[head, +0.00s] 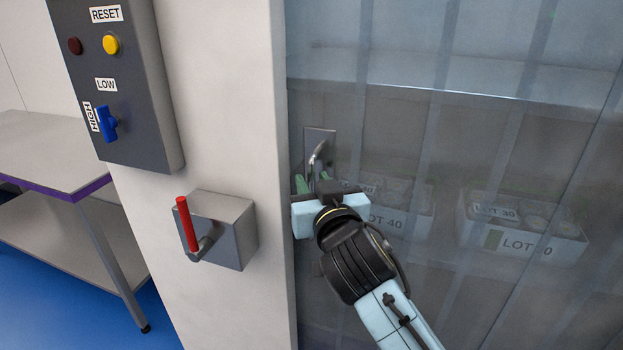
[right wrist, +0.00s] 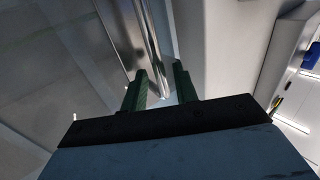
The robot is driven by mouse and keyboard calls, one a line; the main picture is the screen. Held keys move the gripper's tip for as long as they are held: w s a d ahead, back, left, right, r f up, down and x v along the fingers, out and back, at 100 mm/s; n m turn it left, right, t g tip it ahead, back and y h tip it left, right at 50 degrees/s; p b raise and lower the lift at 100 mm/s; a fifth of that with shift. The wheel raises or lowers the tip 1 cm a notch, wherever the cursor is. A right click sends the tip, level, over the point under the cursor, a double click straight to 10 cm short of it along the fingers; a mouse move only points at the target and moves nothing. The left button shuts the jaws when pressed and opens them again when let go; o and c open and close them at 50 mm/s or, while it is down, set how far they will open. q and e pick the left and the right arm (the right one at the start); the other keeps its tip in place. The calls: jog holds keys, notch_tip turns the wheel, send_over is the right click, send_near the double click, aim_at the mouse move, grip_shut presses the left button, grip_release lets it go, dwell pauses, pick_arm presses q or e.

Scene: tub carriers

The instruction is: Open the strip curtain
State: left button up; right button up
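The strip curtain (head: 400,120) is a translucent sheet with vertical strips, covering the opening right of the pale post. A curved metal handle (head: 317,158) on a small plate shows at its left edge. My right gripper (head: 312,184) is just below and in front of the handle, its green fingers pointing up at it. In the right wrist view the two fingers (right wrist: 162,84) stand apart, and a shiny metal bar (right wrist: 150,40) runs down towards the gap between them. I cannot tell whether they touch it. My left gripper is not in view.
Behind the curtain stand white tubs labelled LOT (head: 525,240) on a shelf. The pale post (head: 225,110) carries a grey control box (head: 115,80) and a metal box with a red lever (head: 187,225). A table (head: 45,150) stands at the left.

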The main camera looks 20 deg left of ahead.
jog(key=shift+x, duration=1)
jog(key=shift+c, duration=0.2)
grip_shut()
